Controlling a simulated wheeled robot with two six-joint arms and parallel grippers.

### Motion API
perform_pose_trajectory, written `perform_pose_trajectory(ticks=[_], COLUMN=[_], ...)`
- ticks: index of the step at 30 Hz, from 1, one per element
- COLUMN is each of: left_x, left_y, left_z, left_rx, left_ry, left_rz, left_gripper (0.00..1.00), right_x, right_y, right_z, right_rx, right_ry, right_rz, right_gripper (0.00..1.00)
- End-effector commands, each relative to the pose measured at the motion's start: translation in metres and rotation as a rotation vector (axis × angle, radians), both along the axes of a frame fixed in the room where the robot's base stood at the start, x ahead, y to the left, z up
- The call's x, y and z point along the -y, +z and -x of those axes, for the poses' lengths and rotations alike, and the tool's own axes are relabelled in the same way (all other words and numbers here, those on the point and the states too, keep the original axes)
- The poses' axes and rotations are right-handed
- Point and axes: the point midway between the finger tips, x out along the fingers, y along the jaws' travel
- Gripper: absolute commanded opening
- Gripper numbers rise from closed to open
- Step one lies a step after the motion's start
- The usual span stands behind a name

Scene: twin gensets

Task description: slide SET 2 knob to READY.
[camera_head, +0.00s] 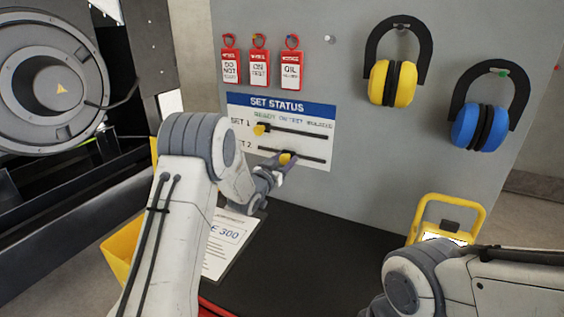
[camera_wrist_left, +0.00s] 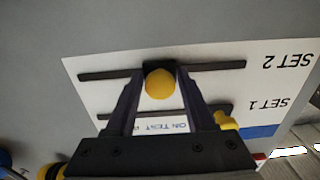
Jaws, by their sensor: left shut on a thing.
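The SET STATUS board (camera_head: 280,105) is on the grey panel, with two dark horizontal slots. The yellow SET 2 knob (camera_head: 285,158) sits near the middle of the lower slot, right of the slot's left end. My left gripper (camera_head: 281,162) is shut on this knob. In the upside-down left wrist view the SET 2 knob (camera_wrist_left: 159,83) lies between the two fingers. The SET 1 knob (camera_head: 260,129) is at the left end of the upper slot, under READY; it also shows in the wrist view (camera_wrist_left: 227,120). My right gripper is out of view.
Red tags (camera_head: 259,67) hang above the board. Yellow earmuffs (camera_head: 392,83) and blue earmuffs (camera_head: 480,127) hang at the right. A clipboard (camera_head: 226,240) lies on the dark table (camera_head: 310,270) below. A yellow-framed item (camera_head: 447,213) stands at the table's right.

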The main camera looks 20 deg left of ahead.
Motion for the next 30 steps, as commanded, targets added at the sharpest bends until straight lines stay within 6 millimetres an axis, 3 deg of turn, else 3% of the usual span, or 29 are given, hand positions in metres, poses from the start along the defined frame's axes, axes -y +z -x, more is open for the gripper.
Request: perform_pose_trajectory(ticks=[2,14,30], left_x=[0.001,-0.002,-0.019], left_y=[0.001,0.0,-0.001], left_z=[0.0,0.005,0.093], left_rx=[0.001,0.0,0.001], left_ry=[-0.001,0.001,0.001], left_rz=[0.0,-0.001,-0.001], left_gripper=[0.71,0.71,0.71], right_x=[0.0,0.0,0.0], right_y=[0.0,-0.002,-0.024], right_z=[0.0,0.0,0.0], right_rx=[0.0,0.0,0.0], right_ry=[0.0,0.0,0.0], right_rz=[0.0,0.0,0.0], right_gripper=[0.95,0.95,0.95])
